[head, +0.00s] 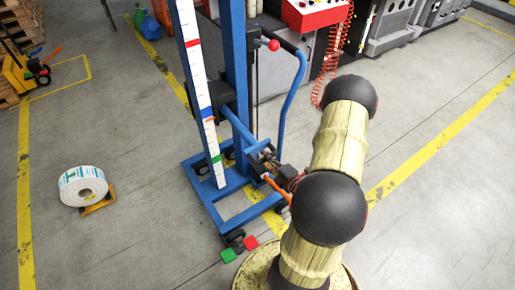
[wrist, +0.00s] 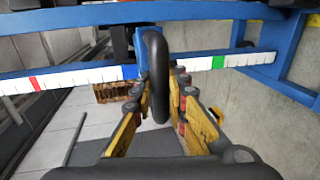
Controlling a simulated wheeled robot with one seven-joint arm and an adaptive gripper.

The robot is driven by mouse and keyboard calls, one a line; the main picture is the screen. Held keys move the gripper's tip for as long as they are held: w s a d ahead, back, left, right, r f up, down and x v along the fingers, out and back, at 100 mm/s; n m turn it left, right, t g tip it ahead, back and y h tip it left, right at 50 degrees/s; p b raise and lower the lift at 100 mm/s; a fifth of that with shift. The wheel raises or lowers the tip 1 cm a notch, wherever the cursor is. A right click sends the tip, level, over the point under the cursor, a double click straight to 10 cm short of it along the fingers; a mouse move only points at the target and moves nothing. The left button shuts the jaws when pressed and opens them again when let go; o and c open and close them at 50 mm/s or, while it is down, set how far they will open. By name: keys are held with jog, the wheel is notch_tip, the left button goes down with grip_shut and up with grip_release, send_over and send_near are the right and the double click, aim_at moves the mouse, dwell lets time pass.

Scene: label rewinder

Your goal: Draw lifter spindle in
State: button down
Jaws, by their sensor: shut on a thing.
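The blue lifter (head: 232,60) stands in the middle of the head view, with a white scale strip (head: 196,70) along its mast. A dark bar, perhaps its spindle, (head: 226,97) shows beside the mast. My gripper (head: 272,165) is at the lower right side of the mast, partly hidden by my arm. In the wrist view, my gripper (wrist: 160,88) is shut on a black looped handle (wrist: 154,50), with a finger on each side of it. The blue mast (wrist: 60,20) and scale run across behind the handle. The handle's mount is not clear.
A label roll (head: 83,185) rests on a small orange stand at left. Green (head: 228,255) and red (head: 250,242) pedals lie at the lifter's front. A red-topped machine (head: 318,12) with a coiled red hose stands behind. Floor between roll and lifter is clear.

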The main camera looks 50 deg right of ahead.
jog(key=s, duration=0.1)
jog(key=s+a, duration=0.1)
jog(key=s, duration=0.1)
jog(key=shift+s+f, duration=0.15)
jog(key=shift+s, duration=0.1)
jog(key=c, duration=2)
grip_release()
jog(key=shift+s, duration=0.25)
jog(key=shift+c, duration=0.2)
jog(key=shift+o, duration=1.4)
jog(key=shift+w, duration=0.1)
jog(key=v, duration=1.2)
jog(key=shift+d, duration=0.15)
